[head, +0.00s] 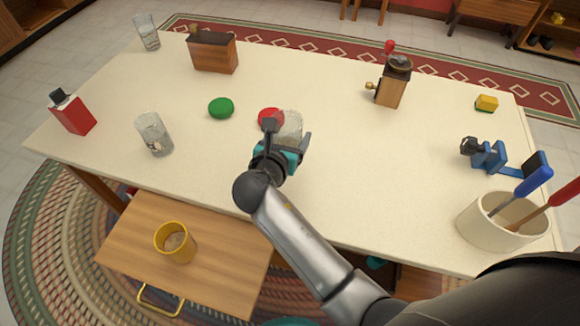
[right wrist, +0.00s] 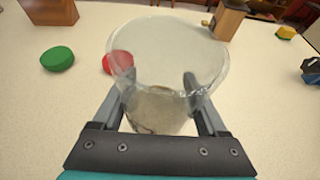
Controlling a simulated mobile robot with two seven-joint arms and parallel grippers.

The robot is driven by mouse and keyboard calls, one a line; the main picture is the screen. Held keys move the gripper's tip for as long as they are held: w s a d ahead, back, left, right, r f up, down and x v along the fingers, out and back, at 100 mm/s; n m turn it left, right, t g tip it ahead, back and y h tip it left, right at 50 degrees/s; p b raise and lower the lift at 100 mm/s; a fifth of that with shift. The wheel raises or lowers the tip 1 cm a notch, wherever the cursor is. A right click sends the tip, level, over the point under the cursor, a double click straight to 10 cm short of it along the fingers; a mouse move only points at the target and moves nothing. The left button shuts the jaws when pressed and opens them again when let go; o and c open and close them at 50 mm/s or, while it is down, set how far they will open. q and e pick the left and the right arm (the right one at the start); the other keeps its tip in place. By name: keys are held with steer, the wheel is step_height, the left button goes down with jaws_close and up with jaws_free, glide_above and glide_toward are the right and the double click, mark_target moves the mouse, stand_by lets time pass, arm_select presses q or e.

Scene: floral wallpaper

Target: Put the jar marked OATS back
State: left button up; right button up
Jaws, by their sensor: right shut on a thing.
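My right gripper (head: 288,132) is shut on a clear glass jar (head: 290,120) over the middle of the table. In the right wrist view, the jar (right wrist: 165,60) is upright between the fingers of the gripper (right wrist: 165,95), its wide rim is open, and something pale is in its lower part. No lettering is readable on it. A second glass jar (head: 153,134) stands on the table to the left, with a small dark mark that I cannot read. A green lid (head: 221,108) and a red lid (head: 268,117) lie on the table. My left gripper is out of view.
A wooden box (head: 212,52), a glass (head: 148,32), a red bottle (head: 74,114) and a grinder (head: 392,85) stand on the table. A utensil crock (head: 490,222) is at the right. A yellow cup (head: 172,242) is on the lower wooden surface (head: 220,270) in front.

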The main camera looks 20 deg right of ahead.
step_height(320, 180, down, 5)
steer(key=shift+b, duration=0.8)
step_height(320, 180, down, 4)
steer(key=shift+f+b, duration=0.1)
steer(key=shift+b, duration=0.95)
steer(key=o, duration=1.1)
steer(key=shift+f, duration=0.1)
steer(key=shift+c, duration=0.2)
steer(key=o, duration=0.4)
steer(key=shift+c, duration=0.2)
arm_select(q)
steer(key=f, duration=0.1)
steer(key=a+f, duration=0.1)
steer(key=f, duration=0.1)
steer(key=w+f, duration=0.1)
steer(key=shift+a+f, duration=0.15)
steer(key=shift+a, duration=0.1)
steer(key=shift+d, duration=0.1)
